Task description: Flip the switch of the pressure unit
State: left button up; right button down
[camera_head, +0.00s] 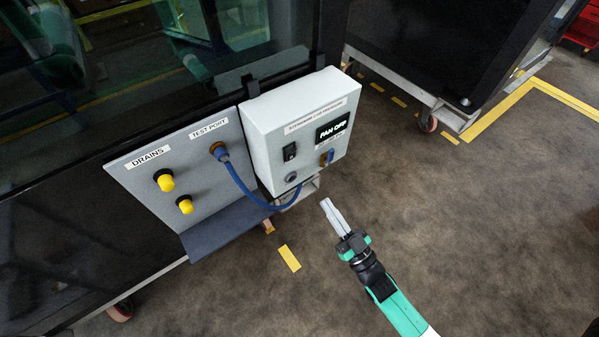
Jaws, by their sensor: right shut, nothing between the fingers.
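The pressure unit (276,132) is a white box hung on the side of the cab trolley. Its dark rocker switch (289,151) is on the left of the front face; I cannot tell its position. My left gripper is not in view.
The grey panel (146,180) carries two yellow drain knobs (164,180) and has a dark shelf (228,229) below. Another black trolley (430,60) on wheels stands at the upper right. The floor around my right gripper is clear.

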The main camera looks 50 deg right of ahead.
jog(key=shift+r, duration=0.1)
jog(key=shift+w, duration=0.1)
send_near(293, 152)
jog(key=x, duration=0.7)
jog(key=shift+a+r+b, duration=0.15)
jog(key=shift+b, duration=0.15)
